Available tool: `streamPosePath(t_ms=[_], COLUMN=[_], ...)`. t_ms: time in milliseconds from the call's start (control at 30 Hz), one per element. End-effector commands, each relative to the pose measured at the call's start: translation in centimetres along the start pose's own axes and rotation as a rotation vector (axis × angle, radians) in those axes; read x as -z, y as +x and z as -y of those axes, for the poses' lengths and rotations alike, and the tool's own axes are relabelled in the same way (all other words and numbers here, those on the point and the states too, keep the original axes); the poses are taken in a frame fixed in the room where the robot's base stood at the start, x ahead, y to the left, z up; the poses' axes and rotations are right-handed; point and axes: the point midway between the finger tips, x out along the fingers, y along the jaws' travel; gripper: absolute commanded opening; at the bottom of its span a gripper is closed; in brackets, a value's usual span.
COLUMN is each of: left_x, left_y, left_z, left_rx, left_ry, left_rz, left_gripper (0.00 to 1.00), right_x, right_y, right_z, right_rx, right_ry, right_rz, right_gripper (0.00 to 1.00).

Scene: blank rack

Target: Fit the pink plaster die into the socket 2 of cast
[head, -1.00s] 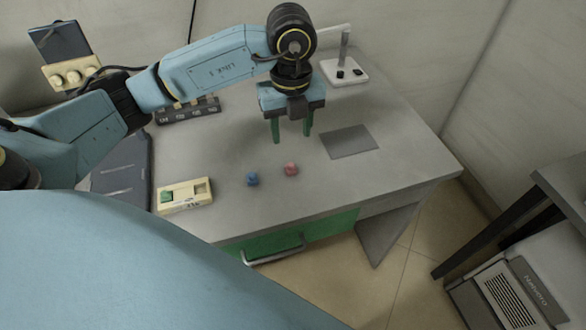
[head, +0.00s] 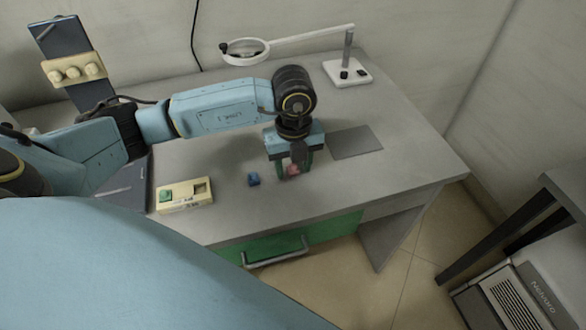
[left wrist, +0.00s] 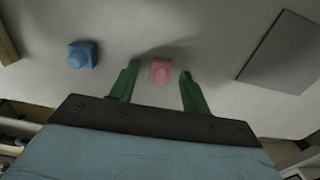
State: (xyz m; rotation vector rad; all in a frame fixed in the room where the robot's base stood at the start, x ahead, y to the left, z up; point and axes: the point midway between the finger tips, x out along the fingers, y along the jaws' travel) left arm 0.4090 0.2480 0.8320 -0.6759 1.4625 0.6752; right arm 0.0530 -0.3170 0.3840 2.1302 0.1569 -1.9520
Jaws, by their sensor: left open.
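The pink plaster die (head: 293,170) stands on the grey table. In the left wrist view the pink die (left wrist: 161,70) sits between the two fingertips, with a gap on each side. My left gripper (head: 294,169) is open and points down around it; the left wrist view also shows its green fingers (left wrist: 158,80). The cream cast (head: 184,196) lies to the left on the table. A green die (head: 165,196) sits in its left part, and a square socket (head: 200,187) at its right is empty. My right gripper is not in view.
A blue die (head: 253,179) stands just left of the pink one, and it also shows in the left wrist view (left wrist: 83,54). A dark grey mat (head: 357,142) lies to the right. A magnifier lamp (head: 347,72) stands at the back. The front of the table is clear.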

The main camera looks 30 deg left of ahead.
Motion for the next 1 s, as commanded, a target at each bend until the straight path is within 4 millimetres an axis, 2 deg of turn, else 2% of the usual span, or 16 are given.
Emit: streamPosePath(t_ms=[67, 400, 633, 733, 867, 1000], left_x=[0.0, 0.0, 0.0, 0.0, -0.1, 0.0], left_y=[-0.1, -0.1, -0.2, -0.9, -3.2, -6.1], left_z=[0.0, 0.0, 0.0, 0.1, 0.1, 0.1], left_rx=[0.0, 0.0, 0.001, 0.001, 0.004, 0.004], left_ry=[0.0, 0.001, 0.001, 0.001, 0.002, 0.001], left_rz=[0.0, 0.0, 0.0, 0.0, 0.002, 0.002], left_gripper=[0.46, 0.01, 0.0, 0.0, 0.0, 0.0], right_x=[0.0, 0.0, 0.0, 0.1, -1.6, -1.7], right_y=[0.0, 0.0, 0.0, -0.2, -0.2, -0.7], right_z=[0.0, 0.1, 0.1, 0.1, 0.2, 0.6], right_rx=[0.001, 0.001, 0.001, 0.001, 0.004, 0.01], right_ry=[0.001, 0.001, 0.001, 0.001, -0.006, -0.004], right_rz=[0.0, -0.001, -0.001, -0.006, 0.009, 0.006], right_gripper=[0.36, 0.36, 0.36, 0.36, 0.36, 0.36])
